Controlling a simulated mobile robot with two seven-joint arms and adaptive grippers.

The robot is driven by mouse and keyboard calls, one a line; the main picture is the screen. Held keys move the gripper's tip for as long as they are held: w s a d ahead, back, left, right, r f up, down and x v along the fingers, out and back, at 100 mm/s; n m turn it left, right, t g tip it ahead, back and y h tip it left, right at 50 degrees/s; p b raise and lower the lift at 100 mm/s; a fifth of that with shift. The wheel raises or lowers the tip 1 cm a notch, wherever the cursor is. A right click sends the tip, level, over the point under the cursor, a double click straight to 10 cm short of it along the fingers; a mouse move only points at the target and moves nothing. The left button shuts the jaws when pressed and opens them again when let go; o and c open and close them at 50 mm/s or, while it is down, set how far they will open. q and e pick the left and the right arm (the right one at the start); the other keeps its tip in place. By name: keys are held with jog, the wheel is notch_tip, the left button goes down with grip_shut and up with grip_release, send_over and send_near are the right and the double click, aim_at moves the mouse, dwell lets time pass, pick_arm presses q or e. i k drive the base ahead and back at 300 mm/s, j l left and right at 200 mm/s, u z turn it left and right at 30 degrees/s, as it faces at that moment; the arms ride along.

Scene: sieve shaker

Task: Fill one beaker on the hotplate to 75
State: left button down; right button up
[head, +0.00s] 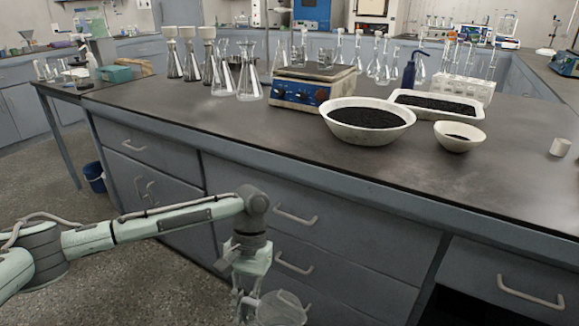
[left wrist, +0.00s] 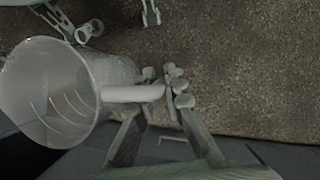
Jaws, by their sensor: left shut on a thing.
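My left gripper (head: 246,292) is shut on the pale handle of a clear jug-like vessel (head: 282,308). It holds it low in front of the bench. In the left wrist view the vessel (left wrist: 65,92) lies to the left of the fingers (left wrist: 160,90), with faint marks on its wall. I cannot make out any contents. The hotplate (head: 300,95) has a blue front panel and stands on the bench. A small clear beaker (head: 325,58) shows at its back edge; its fill is too small to read. Two spread fingers of my right gripper (left wrist: 118,22) show at the wrist view's top.
Flasks (head: 222,78) stand left of the hotplate. A white bowl (head: 368,136) and a tray (head: 478,113) of dark grains, a smaller bowl (head: 458,146) and a blue wash bottle (head: 409,72) stand right. The bench's front strip (head: 260,130) is clear; drawer handles (head: 295,217) stick out below.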

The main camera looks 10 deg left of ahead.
aim_at(298, 52)
jog(key=i+j, duration=0.1)
jog(key=j, duration=0.4)
jog(key=i+j, duration=0.1)
jog(key=j, duration=0.4)
jog(key=i+j, duration=0.1)
jog(key=j, duration=0.45)
jog(key=i+j, duration=0.1)
jog(key=j, duration=0.4)
jog(key=i+j, duration=0.1)
jog(key=j, duration=0.4)
jog(key=i+j, duration=0.1)
jog(key=j, duration=0.4)
jog(key=j+z, duration=0.1)
jog(key=z, duration=1.7)
jog(key=i+j+z, duration=0.15)
